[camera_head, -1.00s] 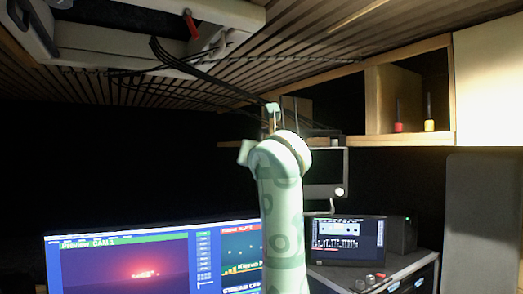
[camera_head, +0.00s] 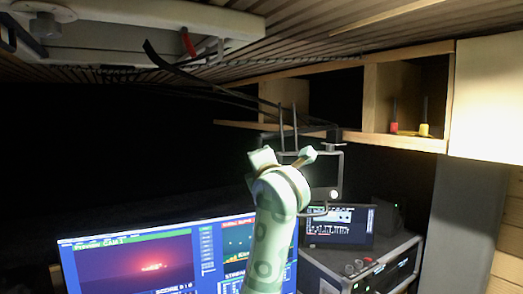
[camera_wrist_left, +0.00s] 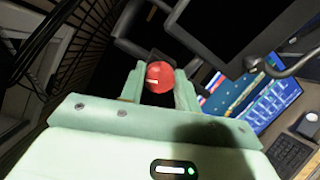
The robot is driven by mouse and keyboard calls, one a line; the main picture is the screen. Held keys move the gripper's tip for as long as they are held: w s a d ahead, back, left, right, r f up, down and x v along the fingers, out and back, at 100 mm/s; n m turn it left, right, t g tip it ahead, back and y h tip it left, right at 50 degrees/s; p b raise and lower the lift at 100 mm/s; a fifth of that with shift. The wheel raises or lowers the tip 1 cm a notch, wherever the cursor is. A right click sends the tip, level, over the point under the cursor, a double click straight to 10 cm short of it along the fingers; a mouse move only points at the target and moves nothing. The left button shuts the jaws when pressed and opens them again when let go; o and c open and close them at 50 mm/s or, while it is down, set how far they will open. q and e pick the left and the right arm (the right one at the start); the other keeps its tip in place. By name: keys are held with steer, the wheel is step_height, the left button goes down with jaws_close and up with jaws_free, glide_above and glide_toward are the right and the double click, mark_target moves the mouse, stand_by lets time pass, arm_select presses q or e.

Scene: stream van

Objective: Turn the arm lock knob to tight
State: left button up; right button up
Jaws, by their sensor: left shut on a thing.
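In the left wrist view the knob (camera_wrist_left: 160,74) is round and red with a short white mark on its face. My left gripper (camera_wrist_left: 160,88) has its two pale green fingers on either side of the knob and is shut on it. The white mark lies toward the knob's left side in that view. I cannot read any tight or loose label. In the head view a pale green arm of mine rises in the lower middle, with its wrist in front of a dark monitor arm. The knob is hidden there. My right gripper is not in view.
A large screen (camera_head: 150,265) stands at the lower left and a smaller screen (camera_head: 338,225) at the right on a dark case (camera_head: 345,270). A wooden shelf (camera_head: 400,142) is behind at the upper right. Black cables (camera_head: 190,80) hang from the ceiling hatch (camera_head: 130,42).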

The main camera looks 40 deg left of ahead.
arm_select(q)
steer(key=shift+m+p, duration=2.2)
steer(key=shift+p, duration=0.9)
steer(key=shift+f, duration=0.1)
steer(key=o, duration=1)
steer(key=shift+d, duration=0.15)
steer(key=b+v, duration=0.1)
steer(key=v, duration=1.5)
steer(key=shift+s, duration=0.1)
